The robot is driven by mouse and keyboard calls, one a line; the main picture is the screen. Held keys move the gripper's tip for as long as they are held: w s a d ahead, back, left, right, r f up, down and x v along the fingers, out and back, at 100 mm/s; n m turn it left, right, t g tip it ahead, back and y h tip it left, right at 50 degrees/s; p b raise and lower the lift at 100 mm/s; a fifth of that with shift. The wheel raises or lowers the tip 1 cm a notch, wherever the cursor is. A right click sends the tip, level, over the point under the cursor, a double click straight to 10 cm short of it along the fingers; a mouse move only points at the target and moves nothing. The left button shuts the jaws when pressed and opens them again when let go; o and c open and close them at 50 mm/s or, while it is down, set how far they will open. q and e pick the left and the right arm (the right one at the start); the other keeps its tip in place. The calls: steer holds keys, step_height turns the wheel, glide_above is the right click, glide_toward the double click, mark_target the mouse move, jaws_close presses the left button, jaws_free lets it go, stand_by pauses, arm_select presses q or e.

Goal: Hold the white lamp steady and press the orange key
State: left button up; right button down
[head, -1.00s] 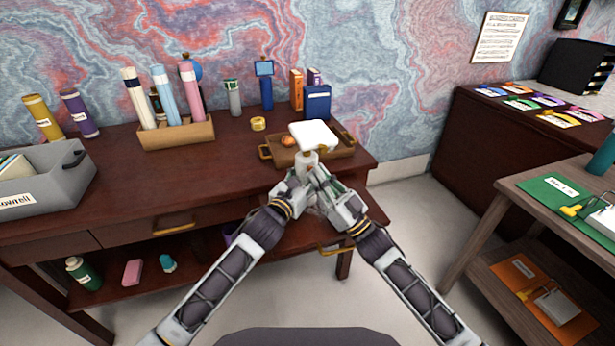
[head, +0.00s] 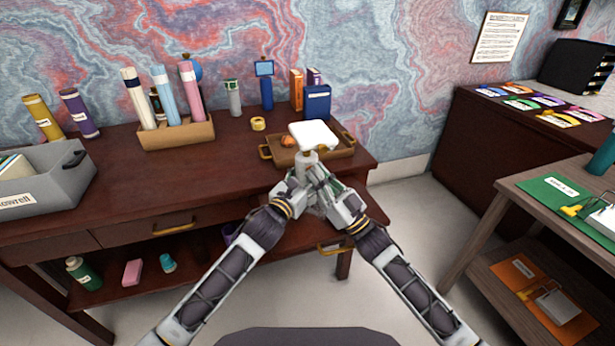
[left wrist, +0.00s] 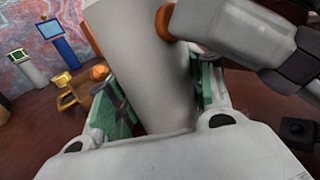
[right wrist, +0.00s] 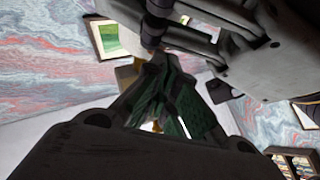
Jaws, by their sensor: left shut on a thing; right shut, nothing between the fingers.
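The white lamp has a flat square head (head: 314,133) and a pale tapering body (head: 307,158); it stands upright at the desk's front edge. My left gripper (head: 302,179) is shut around the body, which fills the left wrist view (left wrist: 145,65) between its green-padded fingers. The orange key (left wrist: 165,22) is a round knob on the body's side in that view. My right gripper (head: 319,177) is shut and empty close beside the lamp. Its fingers (right wrist: 163,70) fill the middle of the right wrist view. Whether it touches the key I cannot tell.
A wooden tray (head: 333,151) with an orange round item lies just behind the lamp. A yellow tape roll (head: 258,124), a rack of tubes (head: 176,134) and a grey box (head: 50,190) stand further left. The desk's middle (head: 180,175) is clear.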

steer(key=shift+s+d, duration=0.1)
steer(key=shift+s, duration=0.1)
steer(key=shift+s+d, duration=0.15)
steer(key=shift+s, duration=0.4)
steer(key=shift+s, duration=0.15)
stand_by(0.3)
steer(key=shift+s+d, duration=0.3)
steer(key=shift+s, duration=0.6)
steer(key=shift+s+d, duration=0.35)
steer(key=shift+s, duration=0.55)
steer(key=shift+s+d, duration=0.3)
steer(key=shift+s, duration=0.6)
arm_select(q)
steer(key=o, duration=1.4)
steer(key=shift+v, duration=6)
